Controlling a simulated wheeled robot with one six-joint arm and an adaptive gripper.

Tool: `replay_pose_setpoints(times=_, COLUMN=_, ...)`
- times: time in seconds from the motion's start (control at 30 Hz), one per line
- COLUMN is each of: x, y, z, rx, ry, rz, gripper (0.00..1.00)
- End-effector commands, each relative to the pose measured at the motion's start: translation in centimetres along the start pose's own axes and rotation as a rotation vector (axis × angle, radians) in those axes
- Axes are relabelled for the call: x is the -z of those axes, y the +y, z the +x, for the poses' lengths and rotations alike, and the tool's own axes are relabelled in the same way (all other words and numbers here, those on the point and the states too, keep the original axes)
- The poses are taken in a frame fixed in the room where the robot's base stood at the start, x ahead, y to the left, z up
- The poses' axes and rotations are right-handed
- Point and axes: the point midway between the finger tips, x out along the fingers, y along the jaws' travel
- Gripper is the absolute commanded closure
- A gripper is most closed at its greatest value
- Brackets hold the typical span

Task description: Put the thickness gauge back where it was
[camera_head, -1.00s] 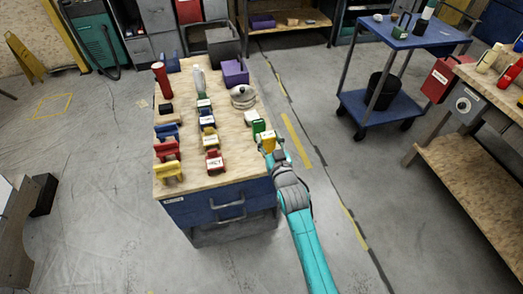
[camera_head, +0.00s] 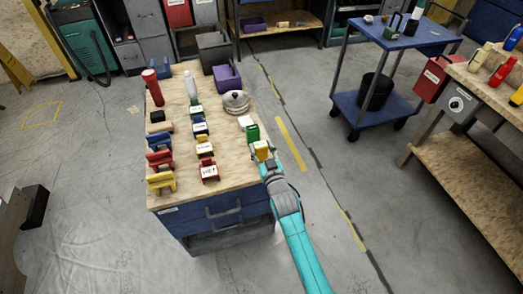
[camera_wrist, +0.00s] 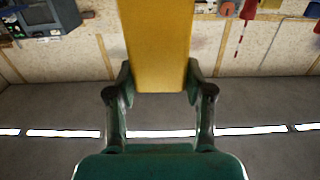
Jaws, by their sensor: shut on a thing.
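My gripper (camera_head: 268,160) is at the right front edge of the wooden-topped blue cabinet (camera_head: 228,180). It is shut on a yellow block-like thing (camera_head: 262,150), which I take to be the thickness gauge. In the wrist view the yellow body (camera_wrist: 157,45) stands between the two fingers and rises out of the top of the picture. In the head view it is just in front of a green thing (camera_head: 252,133). I cannot tell whether it touches the top or is held just above it.
Red (camera_head: 208,170) and yellow (camera_head: 160,181) labelled things stand left on the cabinet, with several more behind. A round metal thing (camera_head: 236,102) and a purple box (camera_head: 227,77) are farther back. Bare wood shows at the front right. A blue cart (camera_head: 375,110) stands right.

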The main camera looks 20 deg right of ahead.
Motion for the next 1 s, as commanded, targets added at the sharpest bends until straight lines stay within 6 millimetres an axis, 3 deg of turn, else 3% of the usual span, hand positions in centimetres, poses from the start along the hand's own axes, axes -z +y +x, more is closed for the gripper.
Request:
replay_pose_setpoints(times=0.1, x=-0.87, y=-0.02, z=0.00, rx=0.001, ry=0.001, rz=-0.001, gripper=0.89)
replay_pose_setpoints(times=0.43, x=-1.16, y=-0.01, z=0.00, rx=0.000, ry=0.000, rz=0.000, gripper=0.89)
replay_pose_setpoints(times=0.47, x=-1.16, y=-0.01, z=-0.01, rx=0.000, ry=0.000, rz=0.000, gripper=0.41)
replay_pose_setpoints(times=0.53, x=-1.15, y=-0.01, z=-0.01, rx=0.000, ry=0.000, rz=0.000, gripper=0.24)
replay_pose_setpoints(times=1.0, x=-0.96, y=-0.02, z=-0.77, rx=0.001, ry=0.000, rz=0.000, gripper=0.23)
